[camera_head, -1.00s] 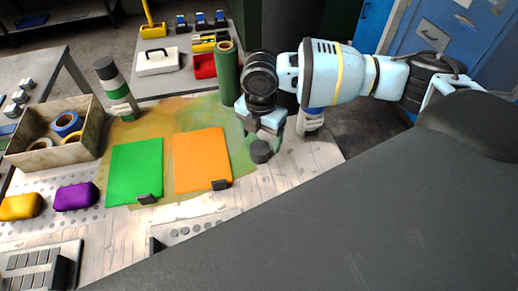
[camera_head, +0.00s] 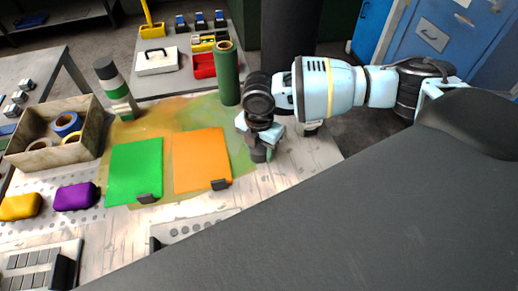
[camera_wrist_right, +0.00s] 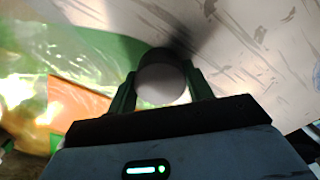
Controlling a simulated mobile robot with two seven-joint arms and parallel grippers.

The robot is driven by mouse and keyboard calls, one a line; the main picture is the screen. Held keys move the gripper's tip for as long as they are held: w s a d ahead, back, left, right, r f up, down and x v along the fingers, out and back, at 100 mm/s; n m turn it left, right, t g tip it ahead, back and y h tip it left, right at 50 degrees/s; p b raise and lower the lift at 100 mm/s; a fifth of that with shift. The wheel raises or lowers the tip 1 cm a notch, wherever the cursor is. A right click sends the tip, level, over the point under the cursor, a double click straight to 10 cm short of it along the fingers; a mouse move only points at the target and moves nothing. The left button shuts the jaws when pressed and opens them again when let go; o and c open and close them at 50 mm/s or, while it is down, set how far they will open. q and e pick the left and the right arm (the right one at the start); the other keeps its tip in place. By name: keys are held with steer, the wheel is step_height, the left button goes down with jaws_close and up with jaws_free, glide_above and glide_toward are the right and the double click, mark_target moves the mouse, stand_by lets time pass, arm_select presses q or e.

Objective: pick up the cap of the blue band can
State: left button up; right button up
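The dark cap (camera_head: 258,155) is on the table right of the orange panel. In the right wrist view a round piece with a dark rim and pale grey face (camera_wrist_right: 163,80), which I take to be the cap, sits between the fingers. My right gripper (camera_head: 261,148) is down around it. The fingers (camera_wrist_right: 163,72) stand at both its sides with little or no gap, and contact cannot be made out. The can (camera_head: 312,130) shows only a small part below my right forearm; its band is hidden. My left gripper is not in view.
A green panel (camera_head: 134,171) and an orange panel (camera_head: 200,160) lie left of my right gripper. A tall green roll (camera_head: 228,74) stands close behind it. A green-banded can (camera_head: 117,90) and a box of tape rolls (camera_head: 84,148) are at the left.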

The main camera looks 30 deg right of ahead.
mark_target(259, 149)
steer(key=c, duration=0.4)
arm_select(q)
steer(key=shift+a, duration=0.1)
